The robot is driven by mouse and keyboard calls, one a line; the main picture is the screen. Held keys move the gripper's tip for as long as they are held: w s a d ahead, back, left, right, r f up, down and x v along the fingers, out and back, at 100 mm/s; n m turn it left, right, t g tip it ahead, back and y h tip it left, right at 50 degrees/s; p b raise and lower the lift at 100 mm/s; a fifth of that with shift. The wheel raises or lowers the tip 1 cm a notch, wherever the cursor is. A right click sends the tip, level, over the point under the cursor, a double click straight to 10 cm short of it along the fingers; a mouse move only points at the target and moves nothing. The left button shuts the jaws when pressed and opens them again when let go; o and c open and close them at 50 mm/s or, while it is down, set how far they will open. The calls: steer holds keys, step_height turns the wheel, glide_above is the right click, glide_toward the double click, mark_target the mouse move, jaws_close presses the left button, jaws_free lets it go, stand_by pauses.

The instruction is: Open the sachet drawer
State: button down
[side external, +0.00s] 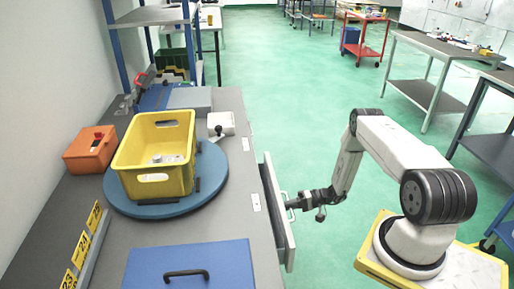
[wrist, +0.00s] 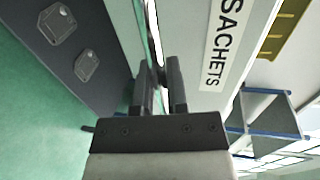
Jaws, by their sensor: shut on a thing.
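The sachet drawer's pale front (side external: 279,220) is on the right side of the bench in the side external view. It stands out from the bench edge, so the drawer looks partly open. My gripper (side external: 291,204) is at the outer face of this front, at the handle. In the wrist view my gripper (wrist: 161,90) has its two dark fingers close together, shut on the handle (wrist: 154,45), a thin bar running between them. A white panel with a SACHETS label (wrist: 221,45) lies just right of the fingers. The drawer's contents are hidden.
On the bench top, a yellow crate (side external: 154,184) stands on a blue round turntable (side external: 125,202), with an orange box (side external: 91,150) to its left. A blue panel with a black handle (side external: 225,258) lies in front. Green floor (side external: 290,110) is clear beyond my arm.

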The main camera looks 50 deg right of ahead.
mark_target(269, 208)
steer(key=f+v, duration=0.1)
steer(key=v, duration=0.5)
steer(key=shift+d+f, duration=0.1)
steer(key=shift+f, duration=0.05)
steer(key=c, duration=0.7)
jaws_free()
steer(key=shift+o, duration=0.2)
steer(key=r+x, duration=0.1)
steer(key=x, duration=0.3)
steer(key=r+x, duration=0.1)
steer(key=x, duration=0.8)
steer(key=shift+w+a+r, duration=0.2)
steer(key=shift+a+r, duration=0.15)
steer(key=shift+r, duration=0.05)
steer(key=v, duration=0.8)
steer(key=shift+r, duration=0.35)
step_height(269, 208, up, 28)
